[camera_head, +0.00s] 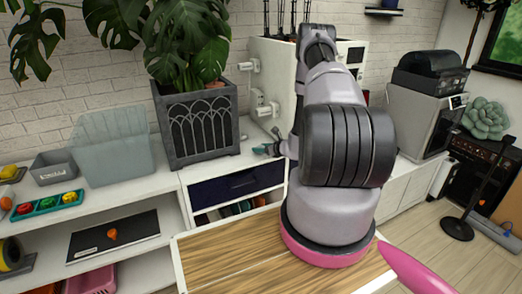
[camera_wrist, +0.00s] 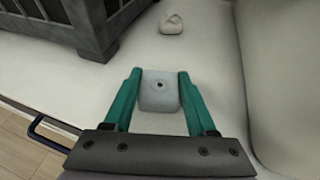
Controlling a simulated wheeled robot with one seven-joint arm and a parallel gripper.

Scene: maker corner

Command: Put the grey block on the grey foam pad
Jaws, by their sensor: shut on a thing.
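The grey block (camera_wrist: 160,97), with a small dark hole in its face, sits between the teal fingers of my gripper (camera_wrist: 160,80) in the wrist view. My gripper is shut on it, one finger against each side. In the head view my gripper (camera_head: 268,149) is over the white cabinet top, right of the planter, partly behind my arm; the block cannot be made out there. I cannot tell whether it touches the surface. I cannot pick out the grey foam pad with certainty; a dark flat mat (camera_head: 140,228) with an orange item lies on the lower left shelf.
The dark planter (camera_head: 201,128) stands close left of my gripper. A pale lump (camera_wrist: 171,23) lies beyond the block. A clear bin (camera_head: 112,146), a grey box (camera_head: 54,168) and a green tray (camera_head: 47,204) stand at left. The wooden top (camera_head: 225,262) is clear.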

